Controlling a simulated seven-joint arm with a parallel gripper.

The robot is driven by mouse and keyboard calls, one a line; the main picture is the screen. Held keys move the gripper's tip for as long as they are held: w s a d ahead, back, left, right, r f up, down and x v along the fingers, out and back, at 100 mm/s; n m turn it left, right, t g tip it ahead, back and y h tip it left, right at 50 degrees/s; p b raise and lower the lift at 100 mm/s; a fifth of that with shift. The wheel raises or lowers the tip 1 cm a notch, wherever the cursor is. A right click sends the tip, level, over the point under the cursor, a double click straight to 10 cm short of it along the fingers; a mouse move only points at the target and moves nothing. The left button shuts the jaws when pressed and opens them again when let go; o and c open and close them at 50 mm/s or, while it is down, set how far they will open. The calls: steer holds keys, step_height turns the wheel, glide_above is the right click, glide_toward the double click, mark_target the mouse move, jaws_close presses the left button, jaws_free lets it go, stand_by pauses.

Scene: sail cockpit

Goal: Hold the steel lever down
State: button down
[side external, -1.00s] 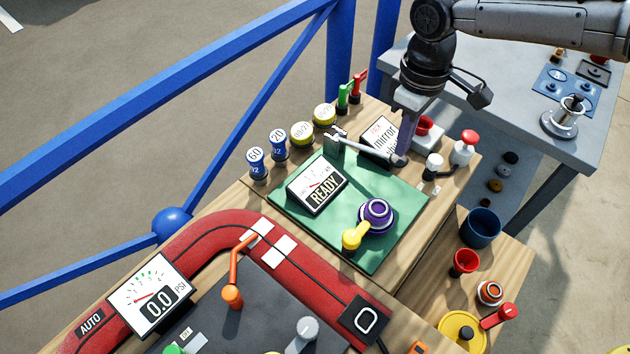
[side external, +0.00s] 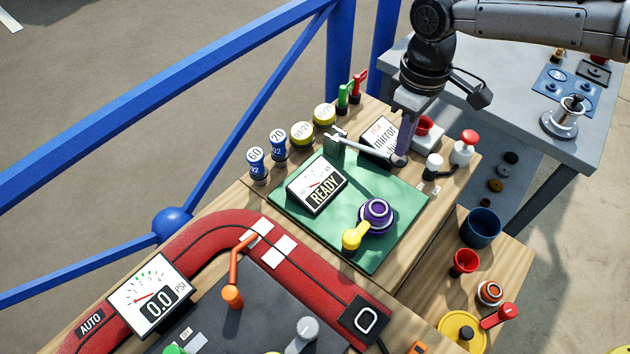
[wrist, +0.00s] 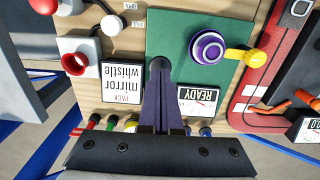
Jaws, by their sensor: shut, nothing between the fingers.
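The steel lever (side external: 362,148) is a thin silver bar with a dark knob. It is hinged at the back edge of the green panel (side external: 400,228) and slants low to the right in the side external view. My gripper (side external: 402,150) is shut and points down at the lever's knob end, appearing to touch it from above. In the wrist view my gripper (wrist: 159,66) covers the lever, so the exact contact is hidden. A dial box (side external: 317,186) reading READY stands on the panel; it also shows in the wrist view (wrist: 199,100).
A purple knob (side external: 376,214) and a yellow handle (side external: 354,237) stand on the panel. A mirror/whistle sign (side external: 381,135) and a red-mouthed white fixture (side external: 425,130) are close to my gripper. Labelled knobs (side external: 302,134) line the back edge. A blue rail (side external: 170,100) runs behind.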

mark_target(399, 159)
steer(key=shift+f, duration=2.6)
steer(key=shift+r, duration=5.1)
